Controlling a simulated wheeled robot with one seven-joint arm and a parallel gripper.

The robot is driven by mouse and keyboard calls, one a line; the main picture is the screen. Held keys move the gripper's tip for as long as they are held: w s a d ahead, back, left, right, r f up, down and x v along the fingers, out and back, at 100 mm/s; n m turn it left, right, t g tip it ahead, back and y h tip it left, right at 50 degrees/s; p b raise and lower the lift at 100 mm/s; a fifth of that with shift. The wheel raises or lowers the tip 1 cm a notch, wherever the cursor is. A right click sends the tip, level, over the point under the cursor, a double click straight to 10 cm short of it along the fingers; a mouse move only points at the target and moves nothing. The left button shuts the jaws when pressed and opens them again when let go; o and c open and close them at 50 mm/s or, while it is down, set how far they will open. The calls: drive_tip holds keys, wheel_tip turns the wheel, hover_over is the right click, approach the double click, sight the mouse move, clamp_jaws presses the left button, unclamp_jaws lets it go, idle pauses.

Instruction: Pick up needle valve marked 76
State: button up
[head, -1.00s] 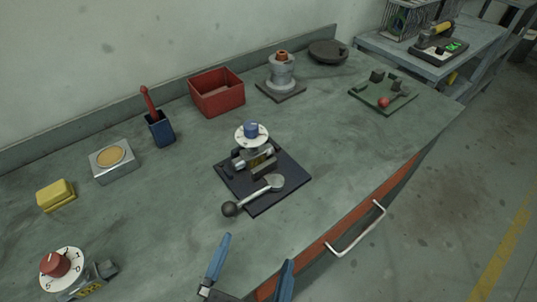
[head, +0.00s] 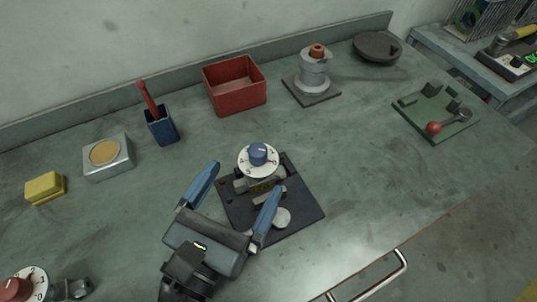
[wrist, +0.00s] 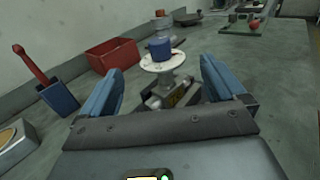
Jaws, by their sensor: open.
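A needle valve with a blue knob and white dial (head: 258,158) stands upright on a black plate (head: 306,204). It also shows in the wrist view (wrist: 160,47), ahead and between the fingers.
A red bin (head: 235,97), blue holder with red-handled tool (head: 161,128), silver box (head: 108,162), and yellow block (head: 45,188) stand behind and left. A grey flanged fitting (head: 314,72) and green plate (head: 435,112) are right. Bench right of the black plate is clear.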

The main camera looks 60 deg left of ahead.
sight(263, 147)
drive_tip(key=x, duration=0.2)
drive_tip(key=p+x, duration=0.1)
drive_tip(key=x, duration=0.4)
drive_tip(key=shift+w+r, duration=0.15)
drive_tip(key=shift+r, duration=0.2)
drive_tip(key=shift+w+a+f, duration=0.1)
drive_tip(key=shift+w+a, duration=0.1)
drive_tip(key=shift+w, duration=0.2)
drive_tip(key=shift+c, duration=0.3)
